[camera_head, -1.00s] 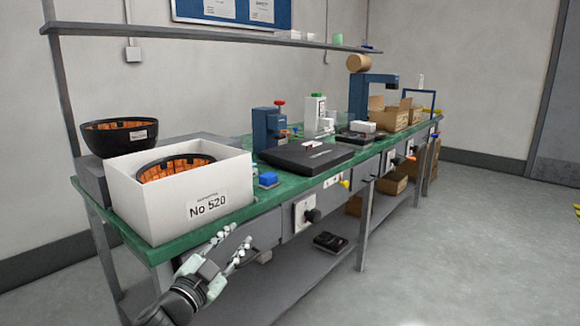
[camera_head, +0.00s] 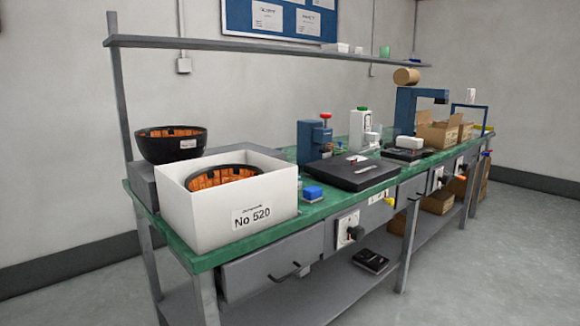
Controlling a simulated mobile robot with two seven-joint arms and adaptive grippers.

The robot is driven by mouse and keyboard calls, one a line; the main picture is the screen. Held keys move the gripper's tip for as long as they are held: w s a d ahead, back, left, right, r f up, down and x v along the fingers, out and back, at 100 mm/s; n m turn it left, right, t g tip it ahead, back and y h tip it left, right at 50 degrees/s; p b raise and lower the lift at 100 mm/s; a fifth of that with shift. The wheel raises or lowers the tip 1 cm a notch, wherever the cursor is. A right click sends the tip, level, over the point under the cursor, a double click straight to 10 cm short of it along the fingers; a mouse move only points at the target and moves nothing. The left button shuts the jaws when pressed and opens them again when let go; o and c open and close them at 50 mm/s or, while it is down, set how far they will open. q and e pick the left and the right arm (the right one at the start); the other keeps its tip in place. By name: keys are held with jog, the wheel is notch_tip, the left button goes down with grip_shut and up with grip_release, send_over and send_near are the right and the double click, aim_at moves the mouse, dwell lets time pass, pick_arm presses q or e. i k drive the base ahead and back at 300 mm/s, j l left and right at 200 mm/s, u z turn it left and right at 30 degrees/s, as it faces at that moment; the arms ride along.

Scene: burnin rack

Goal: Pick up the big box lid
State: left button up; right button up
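A large white open-topped box (camera_head: 215,213) marked "No 520" stands on the near left end of the green bench. A black round part with an orange inner face (camera_head: 222,178) sits inside it. I cannot make out a separate lid for this box; the box's top is open. A flat black case (camera_head: 345,178) with a pale label lies on the bench to the right, but I cannot tell whether it is a lid. Neither of my grippers is in view.
A black bowl with orange lining (camera_head: 170,145) stands on a grey block behind the box. A shelf (camera_head: 250,45) runs above. The floor at right is clear.

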aim_at(356, 173)
jog(key=l+u, duration=1.05)
jog(key=l, duration=0.3)
jog(key=k+l+u, duration=0.15)
jog(key=l, duration=0.25)
jog(key=l+u, duration=0.1)
jog(key=l, duration=0.3)
jog(key=k, duration=0.05)
